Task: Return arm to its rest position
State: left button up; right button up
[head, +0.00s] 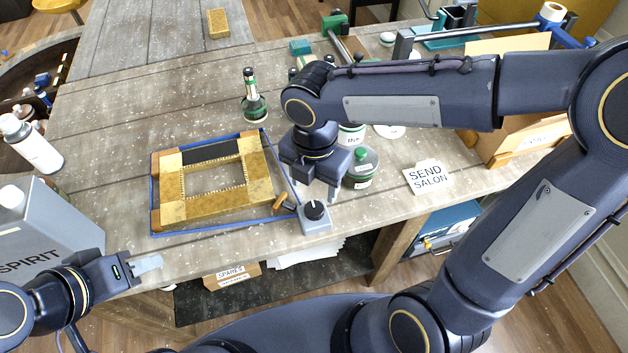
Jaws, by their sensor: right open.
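My right arm reaches in from the right, and its gripper (318,192) points down over the worktop with its fingers apart. It is just above a small grey box with a black knob (316,222) and left of a green-capped jar (361,170). I see nothing between its fingers. My left gripper (148,264) is at the lower left, by the worktop's front edge, with pale fingertips pointing right. It is seen side-on, so its opening is hidden. A gilt frame (213,212) with one dark side lies in a blue-rimmed tray (154,222) left of my right gripper.
A grey spirit can (42,222) stands close to my left gripper. A dark bottle (252,98) stands behind the tray. A "SEND SALON" card (428,177) lies right of the jars. A cardboard box (512,140) stands behind my right arm. The left worktop is mostly clear.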

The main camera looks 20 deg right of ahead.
jog(key=s+d+r+m+t+y, duration=0.1)
jog(key=s+d+m, duration=0.4)
jog(key=m, duration=0.9)
jog(key=s+d+r+m+t+y, duration=0.2)
jog(key=s+d+m+t, duration=0.2)
jog(key=m, duration=1)
jog(key=shift+s+d+m+t+y, duration=0.35)
jog(key=shift+s+d, duration=0.3)
jog(key=shift+d, duration=0.3)
